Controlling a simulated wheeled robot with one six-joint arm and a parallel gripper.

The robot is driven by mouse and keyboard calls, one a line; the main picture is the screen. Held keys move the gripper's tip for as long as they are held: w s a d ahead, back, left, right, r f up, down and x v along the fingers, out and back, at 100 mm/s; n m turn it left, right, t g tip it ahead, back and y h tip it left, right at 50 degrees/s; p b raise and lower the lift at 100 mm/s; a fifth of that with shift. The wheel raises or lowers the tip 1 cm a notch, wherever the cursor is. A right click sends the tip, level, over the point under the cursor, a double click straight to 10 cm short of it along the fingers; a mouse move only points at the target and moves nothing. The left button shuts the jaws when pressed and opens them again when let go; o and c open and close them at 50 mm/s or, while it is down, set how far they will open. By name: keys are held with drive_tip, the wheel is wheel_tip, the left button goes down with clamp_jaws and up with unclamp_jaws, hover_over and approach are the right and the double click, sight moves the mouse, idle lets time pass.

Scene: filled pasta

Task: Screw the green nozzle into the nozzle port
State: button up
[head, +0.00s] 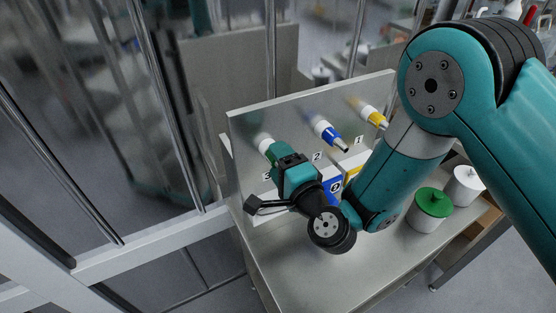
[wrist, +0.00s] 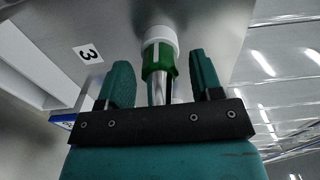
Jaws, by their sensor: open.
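The green nozzle (wrist: 159,62) has a green collar and a metal tip that points toward my wrist. It sits at a white port ring (wrist: 160,36) on the upright metal panel, beside the label 3. In the head view the white ring (head: 264,141) shows at the left of the panel, and my gripper mostly hides the nozzle. My gripper (head: 272,158) is open; in the wrist view its teal fingers (wrist: 160,64) stand on either side of the nozzle, with visible gaps. I cannot tell how deep the nozzle is in the port.
A blue nozzle (head: 328,134) and a yellow nozzle (head: 374,116) sit on the same panel (head: 245,125) to the right. Blue and yellow boxes stand below, partly hidden by my arm. A green-lidded canister (head: 430,209) and a white canister (head: 464,186) stand on the right.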

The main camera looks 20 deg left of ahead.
drive_tip(key=c, duration=0.9)
drive_tip(key=shift+b+v, duration=1.65)
drive_tip(key=shift+b, duration=1.5)
drive_tip(key=shift+c, duration=0.2)
drive_tip(key=shift+b+v, duration=1.5)
drive_tip(key=shift+b, duration=0.3)
